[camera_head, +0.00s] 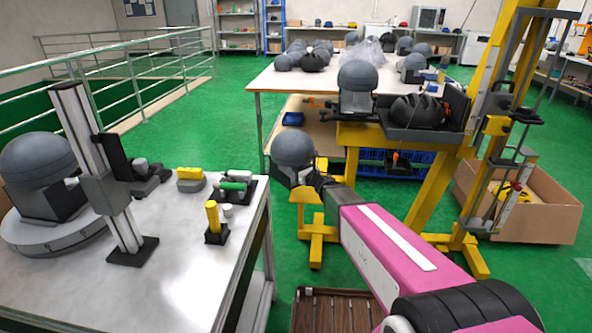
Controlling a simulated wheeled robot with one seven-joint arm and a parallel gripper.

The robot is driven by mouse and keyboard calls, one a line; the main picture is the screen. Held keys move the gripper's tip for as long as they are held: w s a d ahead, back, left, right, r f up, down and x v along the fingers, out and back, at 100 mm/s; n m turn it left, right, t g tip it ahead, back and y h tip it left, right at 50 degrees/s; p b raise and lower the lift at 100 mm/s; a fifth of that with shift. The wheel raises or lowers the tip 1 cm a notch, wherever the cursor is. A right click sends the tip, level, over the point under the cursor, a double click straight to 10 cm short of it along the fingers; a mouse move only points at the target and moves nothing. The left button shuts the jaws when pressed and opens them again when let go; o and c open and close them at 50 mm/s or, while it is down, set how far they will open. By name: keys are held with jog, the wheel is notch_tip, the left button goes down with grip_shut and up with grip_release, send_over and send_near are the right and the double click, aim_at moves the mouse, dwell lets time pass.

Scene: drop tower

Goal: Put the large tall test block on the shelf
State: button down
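The block looks upright. I cannot tell whether it hangs free or touches the yellow stand behind and below it. Similar domed blocks stand on the yellow frame (357,78) and on the round plate at left (38,162). The wooden lower shelf (249,130) lies under the white table, behind the held block.
The white table (275,80) carries several more domes. A yellow drop tower (437,185) and a cardboard box (548,208) stand at right. A metal bench (160,285) with fixtures is close at left. Green floor (205,125) is clear between bench and table.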

jog(key=shift+w+d+f, duration=0.7)
jog(key=shift+d+f, duration=0.45)
jog(key=shift+f, duration=0.35)
jog(key=shift+w+d+f, duration=0.7)
jog(key=shift+d+f, duration=0.5)
jog(key=shift+f, duration=0.25)
jog(key=shift+w+d+f, duration=0.7)
jog(key=shift+d+f, duration=0.45)
jog(key=shift+f, duration=0.35)
jog(key=shift+f, duration=0.1)
jog(key=c, duration=1.1)
grip_release()
jog(key=shift+f, duration=0.1)
